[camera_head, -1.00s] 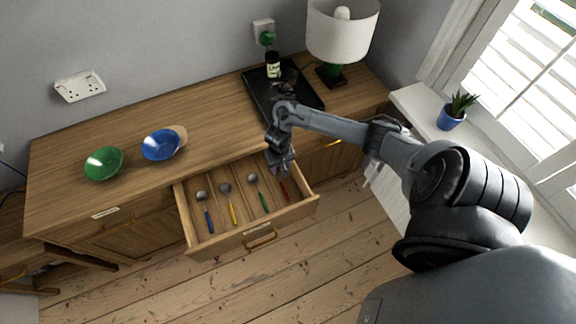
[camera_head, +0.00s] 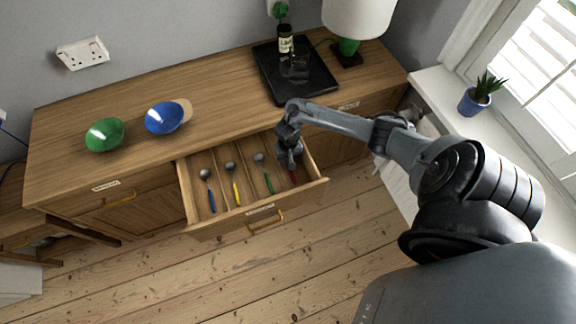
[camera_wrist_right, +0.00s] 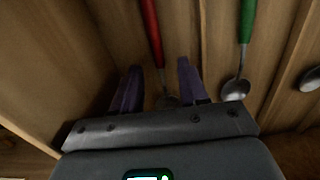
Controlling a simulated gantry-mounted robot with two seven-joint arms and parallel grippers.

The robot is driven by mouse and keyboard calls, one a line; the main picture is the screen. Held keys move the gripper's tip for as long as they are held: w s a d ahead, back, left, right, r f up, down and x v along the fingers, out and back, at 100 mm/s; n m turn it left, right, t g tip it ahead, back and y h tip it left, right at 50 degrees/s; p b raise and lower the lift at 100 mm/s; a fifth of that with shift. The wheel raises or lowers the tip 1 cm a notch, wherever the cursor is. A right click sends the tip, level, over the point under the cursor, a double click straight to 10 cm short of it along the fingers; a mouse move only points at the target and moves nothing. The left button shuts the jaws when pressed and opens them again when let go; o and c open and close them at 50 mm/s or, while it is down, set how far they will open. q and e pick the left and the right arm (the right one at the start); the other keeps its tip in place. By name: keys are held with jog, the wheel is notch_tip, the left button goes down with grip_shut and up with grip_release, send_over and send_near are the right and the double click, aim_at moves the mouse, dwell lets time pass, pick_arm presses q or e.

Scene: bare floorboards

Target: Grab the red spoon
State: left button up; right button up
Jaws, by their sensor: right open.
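The red spoon lies in the rightmost compartment of the open drawer (camera_head: 205,229). In the head view only part of its red handle (camera_head: 292,176) shows below my right gripper (camera_head: 290,163), which hides the rest. In the right wrist view the red spoon (camera_wrist_right: 152,30) runs down the picture, and its bowl lies between the fingertips. My right gripper (camera_wrist_right: 158,88) is open, with one finger on each side of the spoon and nothing gripped. My left gripper is not in view.
Green (camera_head: 266,178), yellow (camera_head: 235,185) and blue (camera_head: 209,190) spoons lie in the drawer's other compartments. The drawer walls stand close to my right gripper. A green bowl (camera_head: 105,135), a blue bowl (camera_head: 163,118) and a black tray (camera_head: 318,82) sit on the cabinet top.

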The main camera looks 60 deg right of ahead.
jog(key=shift+f, duration=0.8)
grip_shut()
jog(key=shift+r, duration=0.15)
